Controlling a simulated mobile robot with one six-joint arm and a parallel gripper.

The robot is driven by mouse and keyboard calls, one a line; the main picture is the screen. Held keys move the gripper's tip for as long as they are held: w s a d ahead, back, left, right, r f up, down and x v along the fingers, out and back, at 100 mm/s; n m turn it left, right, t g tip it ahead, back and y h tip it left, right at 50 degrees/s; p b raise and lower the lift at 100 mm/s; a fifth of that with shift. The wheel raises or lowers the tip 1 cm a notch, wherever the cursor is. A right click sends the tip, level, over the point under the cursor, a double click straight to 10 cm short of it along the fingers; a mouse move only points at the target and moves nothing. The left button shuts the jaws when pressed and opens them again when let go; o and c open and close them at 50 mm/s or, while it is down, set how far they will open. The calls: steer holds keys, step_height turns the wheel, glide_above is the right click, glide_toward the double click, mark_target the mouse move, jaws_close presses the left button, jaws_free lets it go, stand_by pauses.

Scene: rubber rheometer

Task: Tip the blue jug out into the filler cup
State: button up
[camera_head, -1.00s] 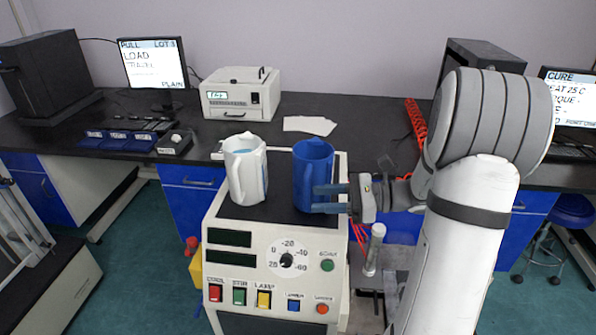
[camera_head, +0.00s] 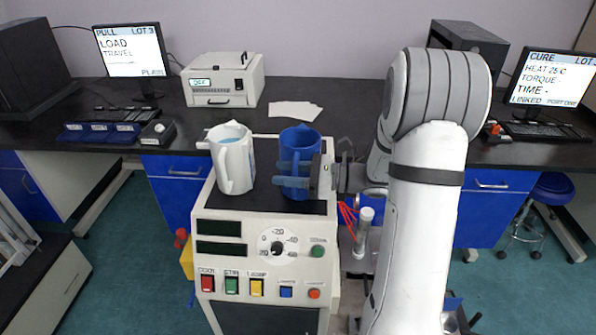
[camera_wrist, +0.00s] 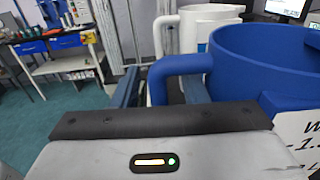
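The blue jug (camera_head: 299,143) stands upright on the black top of the beige machine, right of a white jug. My gripper (camera_head: 290,172) is at its near right side, fingers pointing left across it. In the wrist view the blue jug (camera_wrist: 255,60) fills the right side. Its handle comes down between the two fingers of my gripper (camera_wrist: 160,92), with a visible gap beside it, so the gripper looks open around the handle. The jug's contents are not clear. I cannot pick out the filler cup with certainty.
The white jug (camera_head: 234,165), holding light-blue contents, stands close on the left of the blue one. The machine (camera_head: 265,222) has buttons and a dial on its front. A pale upright cylinder (camera_head: 362,232) stands right of it. A dark bench (camera_head: 350,112) runs behind.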

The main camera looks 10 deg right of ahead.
jaws_close()
stand_by(0.3)
stand_by(1.0)
steer(key=shift+r, duration=0.15)
